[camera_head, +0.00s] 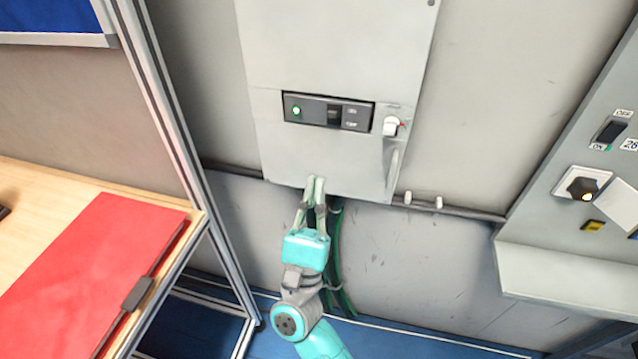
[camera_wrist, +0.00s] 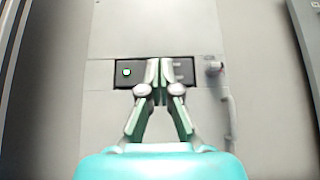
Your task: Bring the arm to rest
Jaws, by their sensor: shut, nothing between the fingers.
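My gripper (camera_head: 315,184) is at the end of my turquoise arm, in the middle of the head view, pointing up at the lower part of a grey wall cabinet (camera_head: 335,60). Its fingers are shut with nothing between them. In the wrist view my gripper (camera_wrist: 160,66) overlaps the dark switch panel (camera_wrist: 186,70) and hides its middle part. In the head view the same panel (camera_head: 313,108) shows whole, with a lit green button (camera_head: 296,111) at its left and a dark rocker switch in the middle. I cannot tell whether the fingertips touch the cabinet.
A white knob (camera_head: 391,125) and a handle stick out at the cabinet's right side. Green cables (camera_head: 342,270) hang below it. A wooden table (camera_head: 60,185) with a red folder (camera_head: 95,270) and a metal frame stand at the left. A grey control console (camera_head: 560,265) is at the right.

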